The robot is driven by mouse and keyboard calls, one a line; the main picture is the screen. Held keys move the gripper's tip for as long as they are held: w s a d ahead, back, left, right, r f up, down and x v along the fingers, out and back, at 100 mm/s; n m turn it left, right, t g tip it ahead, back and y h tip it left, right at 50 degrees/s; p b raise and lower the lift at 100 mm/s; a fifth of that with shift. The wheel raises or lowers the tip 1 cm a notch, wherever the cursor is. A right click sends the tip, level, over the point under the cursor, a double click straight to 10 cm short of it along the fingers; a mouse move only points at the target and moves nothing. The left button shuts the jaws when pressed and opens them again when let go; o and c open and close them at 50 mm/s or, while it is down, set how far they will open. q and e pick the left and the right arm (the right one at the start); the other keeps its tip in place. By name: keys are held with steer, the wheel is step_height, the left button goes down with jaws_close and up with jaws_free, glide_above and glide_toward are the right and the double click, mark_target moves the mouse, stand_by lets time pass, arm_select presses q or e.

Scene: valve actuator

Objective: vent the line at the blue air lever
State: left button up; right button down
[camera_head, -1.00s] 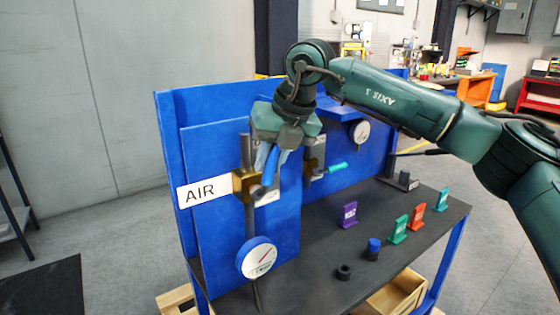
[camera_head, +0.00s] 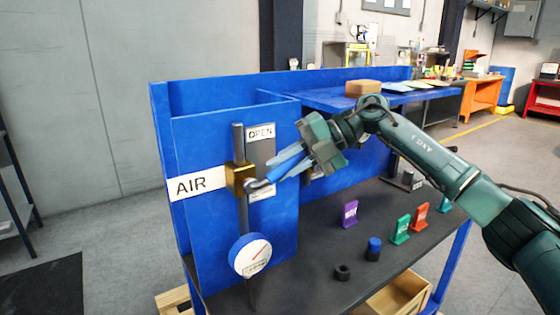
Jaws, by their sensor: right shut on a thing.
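The blue air lever (camera_head: 284,168) joins the brass valve body (camera_head: 238,178) on a vertical grey pipe, beside the white AIR sign (camera_head: 196,184). The lever slants up and to the right, closer to level than upright. My right gripper (camera_head: 302,160) is shut on its outer part and reaches in from the right. The gripper hides the lever's end and part of the panel behind. An OPEN label (camera_head: 261,132) shows above the lever; a lower label is partly covered. A round white gauge (camera_head: 250,256) with a blue rim sits below on the pipe. My left gripper is out of view.
The dark bench top (camera_head: 315,245) holds a purple tag (camera_head: 349,214), green and red tags, a blue-topped cylinder (camera_head: 373,249) and a black ring (camera_head: 342,272). A blue shelf with a brown box (camera_head: 363,88) stands behind my arm. The front left bench area is clear.

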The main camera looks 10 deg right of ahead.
arm_select(q)
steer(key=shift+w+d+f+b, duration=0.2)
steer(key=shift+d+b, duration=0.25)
steer(key=shift+b, duration=0.45)
arm_select(e)
steer(key=f+y, duration=0.1)
steer(key=f+m+y, duration=0.1)
steer(key=y, duration=0.1)
steer(key=f+y, duration=0.1)
steer(key=shift+w+d+f+m+y, duration=0.15)
steer(key=shift+d+m+y, duration=0.15)
steer(key=shift+d+y, duration=0.1)
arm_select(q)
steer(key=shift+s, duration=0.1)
arm_select(e)
steer(key=shift+a, duration=0.1)
steer(key=c, duration=1.3)
jaws_free()
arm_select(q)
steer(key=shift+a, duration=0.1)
